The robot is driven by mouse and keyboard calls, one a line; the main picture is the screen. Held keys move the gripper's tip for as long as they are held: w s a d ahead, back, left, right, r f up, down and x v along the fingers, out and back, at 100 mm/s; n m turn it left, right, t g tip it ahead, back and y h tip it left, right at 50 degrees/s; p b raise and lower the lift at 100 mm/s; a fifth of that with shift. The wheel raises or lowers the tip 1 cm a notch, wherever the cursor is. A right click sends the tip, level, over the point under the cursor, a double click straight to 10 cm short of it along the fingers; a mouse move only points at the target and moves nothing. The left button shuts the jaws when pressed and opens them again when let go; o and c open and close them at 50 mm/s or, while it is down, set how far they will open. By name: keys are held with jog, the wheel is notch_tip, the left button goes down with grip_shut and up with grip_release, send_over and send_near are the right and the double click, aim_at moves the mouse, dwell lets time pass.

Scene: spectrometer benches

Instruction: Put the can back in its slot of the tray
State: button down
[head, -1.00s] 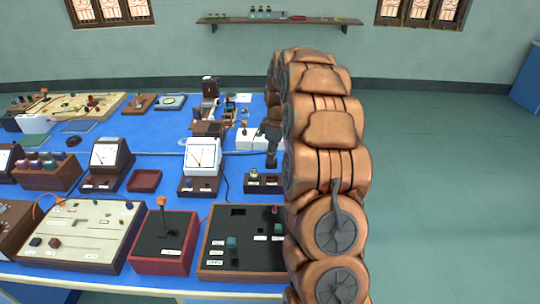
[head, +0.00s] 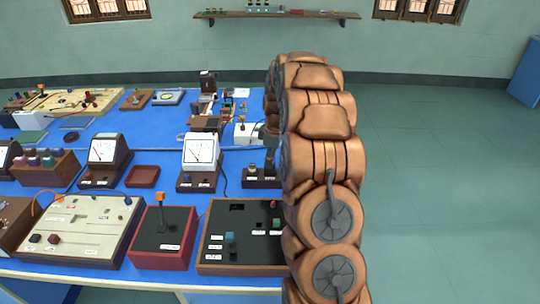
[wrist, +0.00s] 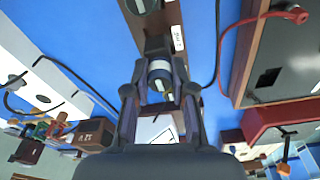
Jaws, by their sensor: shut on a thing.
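My gripper (wrist: 162,80) is shut on a small can (wrist: 160,76) with a pale body and a darker band, seen between the fingers in the wrist view. The brown wooden tray (wrist: 153,22) with a white label lies just beyond the can, at the top of that view. In the head view the tray (head: 262,184) stands on the blue bench, with a small upright item at its left end. My gripper is at the tray's right end there, mostly hidden by my arm. I cannot tell whether the can touches the tray, and its slot is hidden.
A white-faced meter (head: 201,150) stands left of the tray. A black panel box (head: 218,248) is in front, beside a red box (head: 162,250) with a lever. A dark cable runs beside the tray. Floor to the right is clear.

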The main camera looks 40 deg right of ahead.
jog(key=shift+f+b, duration=0.75)
jog(key=shift+f, duration=0.65)
jog(key=c, duration=0.9)
grip_release()
notch_tip(320, 180, up, 12)
jog(key=s, duration=0.1)
jog(key=shift+s+d, duration=0.15)
jog(key=shift+d, duration=0.2)
